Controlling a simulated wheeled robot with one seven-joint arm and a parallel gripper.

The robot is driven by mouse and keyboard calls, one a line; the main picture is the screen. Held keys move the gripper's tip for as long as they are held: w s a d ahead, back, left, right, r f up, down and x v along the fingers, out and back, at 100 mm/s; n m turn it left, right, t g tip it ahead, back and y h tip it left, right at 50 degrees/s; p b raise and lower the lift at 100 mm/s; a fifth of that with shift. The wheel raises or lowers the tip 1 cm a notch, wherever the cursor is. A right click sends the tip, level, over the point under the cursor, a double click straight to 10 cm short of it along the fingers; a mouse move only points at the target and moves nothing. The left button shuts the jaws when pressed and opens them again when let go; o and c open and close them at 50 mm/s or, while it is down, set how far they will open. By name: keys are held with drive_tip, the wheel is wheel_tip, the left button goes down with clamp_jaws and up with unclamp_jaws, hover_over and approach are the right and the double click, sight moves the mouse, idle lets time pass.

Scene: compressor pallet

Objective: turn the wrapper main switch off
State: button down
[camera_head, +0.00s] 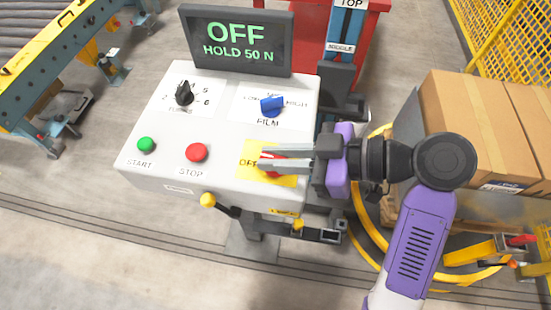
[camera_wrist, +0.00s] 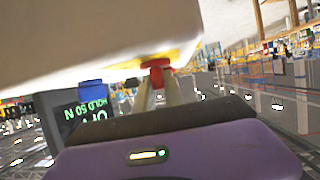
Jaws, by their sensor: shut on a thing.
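The main switch (camera_head: 270,171) is a red handle on a yellow plate (camera_head: 290,181) at the right front of the white control box. The word OFF shows on the plate, left of the handle. My gripper (camera_head: 265,161) reaches in from the right, its fingers shut on the red handle and hiding much of it. In the wrist view the red handle (camera_wrist: 156,68) sits between the two fingertips (camera_wrist: 158,82). The display (camera_head: 236,40) at the box's back edge reads OFF, HOLD 50 N.
The white box (camera_head: 225,185) also carries a black knob (camera_head: 183,93), a blue film knob (camera_head: 272,105), a green start button (camera_head: 146,145) and a red stop button (camera_head: 196,152). A yellow-tipped lever (camera_head: 208,200) juts from its front. Cartons (camera_head: 480,125) stand at the right.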

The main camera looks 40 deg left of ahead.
drive_tip(key=shift+f+n+g+h+b, duration=0.15)
drive_tip(key=shift+n+g+h+b, duration=0.15)
drive_tip(key=shift+n+g+h, duration=0.15)
idle(0.3)
drive_tip(key=c, duration=1.4)
unclamp_jaws()
drive_tip(key=shift+c, duration=0.2)
drive_tip(key=b+v, duration=0.1)
drive_tip(key=v, duration=0.6)
drive_tip(key=shift+w+d, duration=0.25)
drive_tip(key=shift+d, duration=0.05)
